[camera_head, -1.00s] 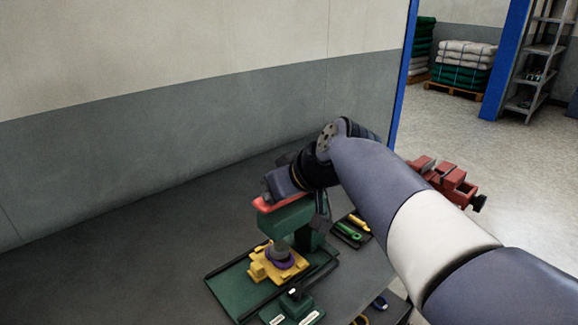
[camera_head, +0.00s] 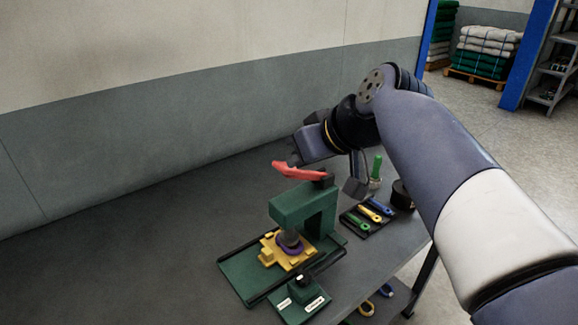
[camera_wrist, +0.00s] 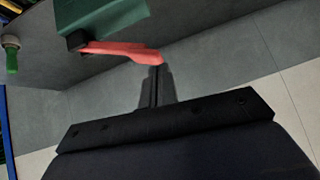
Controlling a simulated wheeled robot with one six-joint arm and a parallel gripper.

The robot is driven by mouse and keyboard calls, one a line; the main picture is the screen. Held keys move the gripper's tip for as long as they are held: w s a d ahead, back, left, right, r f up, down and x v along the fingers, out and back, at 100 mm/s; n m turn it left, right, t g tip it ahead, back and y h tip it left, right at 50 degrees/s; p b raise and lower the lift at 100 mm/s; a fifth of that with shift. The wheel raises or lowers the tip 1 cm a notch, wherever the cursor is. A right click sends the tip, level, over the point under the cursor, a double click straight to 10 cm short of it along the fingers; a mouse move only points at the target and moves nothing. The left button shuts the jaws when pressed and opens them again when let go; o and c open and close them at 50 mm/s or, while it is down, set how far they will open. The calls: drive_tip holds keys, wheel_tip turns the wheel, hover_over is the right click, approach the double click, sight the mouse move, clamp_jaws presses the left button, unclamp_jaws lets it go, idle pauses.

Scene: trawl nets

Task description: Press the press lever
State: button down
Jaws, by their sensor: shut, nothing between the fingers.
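The green press (camera_head: 290,207) stands on the dark table. Its red lever (camera_head: 298,171) is tilted, with the free left end higher than the pivot end. A purple ring and dark plunger (camera_head: 290,243) sit over a yellow fixture (camera_head: 270,256) under the press head. My gripper (camera_head: 294,157) is shut and empty, just above and beyond the lever's free end. In the wrist view my fingers (camera_wrist: 156,72) point at the tip of the red lever (camera_wrist: 125,50); I cannot tell whether they touch. The green press body (camera_wrist: 105,22) shows at the top there.
A dark tray (camera_head: 366,217) with green, yellow and blue tools lies right of the press. A green-handled item (camera_head: 376,170) stands behind it. A small green box with labels (camera_head: 303,300) is in front. The table is clear on the left, up to the wall.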

drive_tip(key=shift+v, duration=2.2)
drive_tip(key=shift+r, duration=0.1)
drive_tip(key=w+d+r+m+g+y+p, duration=0.1)
drive_tip(key=w+d+r+y+p, duration=0.1)
drive_tip(key=d, duration=0.4)
drive_tip(key=shift+w+d+r+m+g+y+p, duration=0.3)
drive_tip(key=shift+w+r+m+g+y+p, duration=0.1)
drive_tip(key=shift+w+r+p, duration=0.7)
drive_tip(key=shift+w+a+f, duration=0.15)
drive_tip(key=shift+f, duration=0.15)
approach(284, 163)
drive_tip(key=w+a, duration=0.2)
drive_tip(key=w, duration=0.1)
drive_tip(key=f, duration=0.1)
drive_tip(key=a+f, duration=0.1)
drive_tip(key=shift+s+a+f+p, duration=0.15)
drive_tip(key=shift+a+f+p, duration=0.05)
drive_tip(key=shift+f+p, duration=0.15)
drive_tip(key=shift+s+a+f, duration=0.1)
drive_tip(key=shift+a+f, duration=0.1)
drive_tip(key=shift+f, duration=0.3)
